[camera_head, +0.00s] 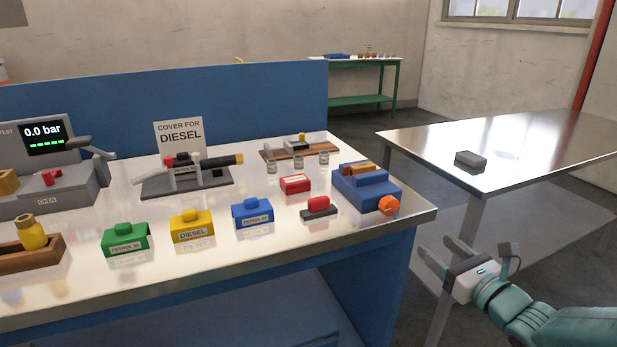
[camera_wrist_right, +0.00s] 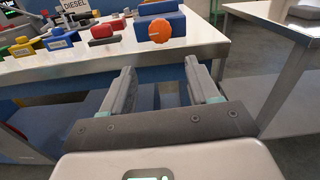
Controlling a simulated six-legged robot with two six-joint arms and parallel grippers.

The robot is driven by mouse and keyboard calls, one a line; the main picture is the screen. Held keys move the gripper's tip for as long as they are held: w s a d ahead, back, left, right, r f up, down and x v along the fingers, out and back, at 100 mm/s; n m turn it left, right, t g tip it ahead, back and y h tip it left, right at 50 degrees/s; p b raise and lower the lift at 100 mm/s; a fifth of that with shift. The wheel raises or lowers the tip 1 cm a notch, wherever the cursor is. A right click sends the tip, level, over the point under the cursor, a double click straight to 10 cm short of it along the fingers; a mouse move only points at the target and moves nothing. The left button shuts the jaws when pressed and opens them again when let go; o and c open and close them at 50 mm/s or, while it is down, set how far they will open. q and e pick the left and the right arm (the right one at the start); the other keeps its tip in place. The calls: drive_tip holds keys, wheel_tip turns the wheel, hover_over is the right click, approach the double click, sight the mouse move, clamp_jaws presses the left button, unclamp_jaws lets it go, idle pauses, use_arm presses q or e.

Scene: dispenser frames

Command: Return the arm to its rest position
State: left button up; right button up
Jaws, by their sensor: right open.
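My right gripper (camera_head: 447,257) is open and empty in the head view, at the lower right, in the gap between the workbench (camera_head: 300,243) and the metal table (camera_head: 520,135). In the right wrist view its two fingers (camera_wrist_right: 164,88) are spread with nothing between them. They point toward the front edge of the workbench, apart from it. The teal right arm (camera_head: 545,325) comes in from the lower right corner. My left gripper is not in view.
On the workbench stand green (camera_head: 125,240), yellow (camera_head: 193,227) and blue (camera_head: 252,214) covers, a nozzle (camera_head: 190,172) on a stand, a pressure tester (camera_head: 50,165) and a blue block with an orange knob (camera_head: 389,205). A grey box (camera_head: 470,161) lies on the metal table.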

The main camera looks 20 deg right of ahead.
drive_tip(key=a+f+n+g+y, duration=0.5)
drive_tip(key=a+f, duration=0.5)
drive_tip(key=f, duration=0.4)
drive_tip(key=s+a+f+n+g+h, duration=0.1)
drive_tip(key=s+a+f+n+g, duration=0.3)
drive_tip(key=s+a+f+n, duration=0.4)
drive_tip(key=s+a+f+n+g+h, duration=0.1)
drive_tip(key=s+a+f+n+g, duration=0.4)
drive_tip(key=f+n, duration=0.5)
drive_tip(key=s+a+f+n+g, duration=0.4)
drive_tip(key=s+a+f+n, duration=0.2)
drive_tip(key=s+f+n, duration=0.25)
wheel_tip(320, 180, up, 15)
drive_tip(key=n+p, duration=0.1)
drive_tip(key=p, duration=1.4)
drive_tip(key=shift+w+a+f, duration=0.15)
drive_tip(key=shift+w+a, duration=0.25)
drive_tip(key=shift+w, duration=0.05)
drive_tip(key=shift+o, duration=1.4)
drive_tip(key=shift+s+r+p, duration=0.1)
drive_tip(key=shift+r+p, duration=0.2)
drive_tip(key=shift+p, duration=0.2)
drive_tip(key=shift+f, duration=0.15)
drive_tip(key=c, duration=0.4)
drive_tip(key=shift+c, duration=1)
